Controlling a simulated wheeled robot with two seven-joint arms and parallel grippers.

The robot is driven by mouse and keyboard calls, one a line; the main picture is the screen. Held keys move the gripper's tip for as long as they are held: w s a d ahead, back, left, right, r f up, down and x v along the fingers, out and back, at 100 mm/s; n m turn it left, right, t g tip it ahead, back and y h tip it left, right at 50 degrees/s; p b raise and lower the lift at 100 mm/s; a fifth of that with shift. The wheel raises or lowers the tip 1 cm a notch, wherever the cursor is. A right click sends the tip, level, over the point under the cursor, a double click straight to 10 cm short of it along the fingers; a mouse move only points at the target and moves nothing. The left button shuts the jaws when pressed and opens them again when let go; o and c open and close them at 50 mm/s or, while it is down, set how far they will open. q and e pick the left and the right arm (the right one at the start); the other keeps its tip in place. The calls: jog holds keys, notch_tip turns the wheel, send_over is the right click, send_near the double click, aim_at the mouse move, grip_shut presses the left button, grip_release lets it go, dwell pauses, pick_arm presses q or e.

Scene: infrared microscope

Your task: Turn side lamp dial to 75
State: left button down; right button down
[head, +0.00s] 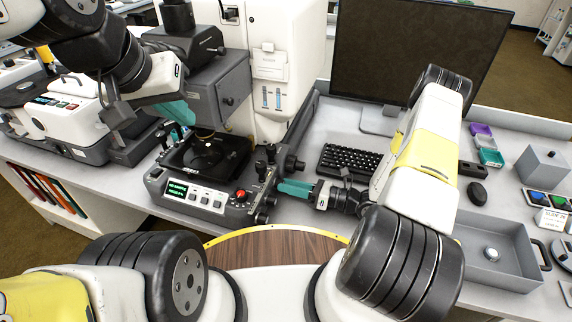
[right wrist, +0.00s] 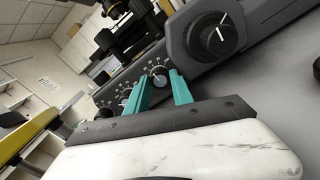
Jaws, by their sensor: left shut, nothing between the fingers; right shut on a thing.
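The microscope base (head: 215,195) stands on the bench left of centre, with small dials on its right side. In the right wrist view, a small dial (right wrist: 160,79) with a scale of tick marks around it sits between the teal fingertips of my right gripper (right wrist: 161,74). My right gripper (head: 281,187) is shut on this dial from the right in the head view. The dial's pointer and numbers are too small to read. My left gripper (head: 177,112) is shut and empty above the left side of the microscope stage, partly hidden by its arm.
A large black knob (right wrist: 219,34) with a white pointer and another small dial (right wrist: 126,101) flank the held dial. A keyboard (head: 349,161), monitor (head: 415,55) and grey tray (head: 490,252) stand to the right.

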jog(key=c, duration=1.1)
grip_release()
jog(key=shift+v, duration=3.9)
